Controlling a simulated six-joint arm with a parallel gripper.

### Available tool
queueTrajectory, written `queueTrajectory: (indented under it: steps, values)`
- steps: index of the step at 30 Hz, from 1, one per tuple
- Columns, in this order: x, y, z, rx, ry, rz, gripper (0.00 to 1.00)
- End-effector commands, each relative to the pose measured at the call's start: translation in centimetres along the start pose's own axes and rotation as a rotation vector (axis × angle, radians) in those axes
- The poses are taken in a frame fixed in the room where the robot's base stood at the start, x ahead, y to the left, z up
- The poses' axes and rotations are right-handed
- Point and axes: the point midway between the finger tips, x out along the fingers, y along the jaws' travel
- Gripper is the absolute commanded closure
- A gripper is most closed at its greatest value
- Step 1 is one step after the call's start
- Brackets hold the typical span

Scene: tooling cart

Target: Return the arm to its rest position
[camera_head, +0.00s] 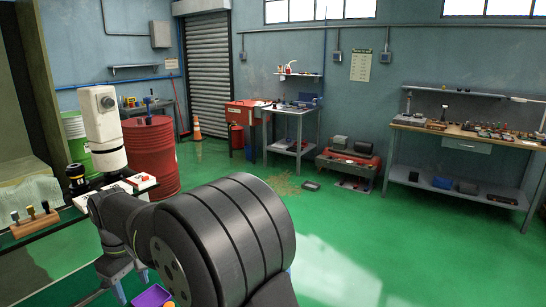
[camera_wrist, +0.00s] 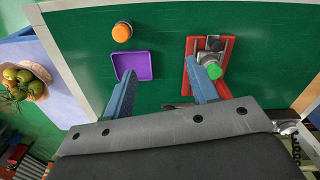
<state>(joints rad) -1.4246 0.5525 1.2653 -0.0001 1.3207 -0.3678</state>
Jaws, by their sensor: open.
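My gripper (camera_wrist: 160,70) is open in the wrist view, with its two blue fingers spread apart and nothing between them but green surface. A purple tray (camera_wrist: 132,55) lies beyond the left fingertip and looks empty. An orange round piece (camera_wrist: 122,32) is above it in the picture. A red fixture (camera_wrist: 227,48) with a green round part (camera_wrist: 214,71) lies by the right fingertip; I cannot tell whether they touch. In the head view my dark arm fills the lower middle and hides much of the bench. A purple tray corner (camera_head: 152,297) shows below it.
In the wrist view a bowl of round fruit (camera_wrist: 27,80) is at the left. In the head view a wooden holder (camera_head: 34,222) stands at the left, with a red drum (camera_head: 150,158) behind the bench. Open green floor (camera_head: 400,245) lies to the right.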

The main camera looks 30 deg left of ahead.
Motion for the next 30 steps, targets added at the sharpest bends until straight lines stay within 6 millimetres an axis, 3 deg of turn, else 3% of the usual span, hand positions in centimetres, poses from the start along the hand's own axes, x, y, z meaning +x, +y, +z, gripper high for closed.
queueTrajectory:
  steps: [19,30]
  values:
    - [2.9,7.0,10.9,0.030,-0.004,-0.002,0.47]
    - [6.9,3.1,5.4,0.022,-0.005,-0.002,0.47]
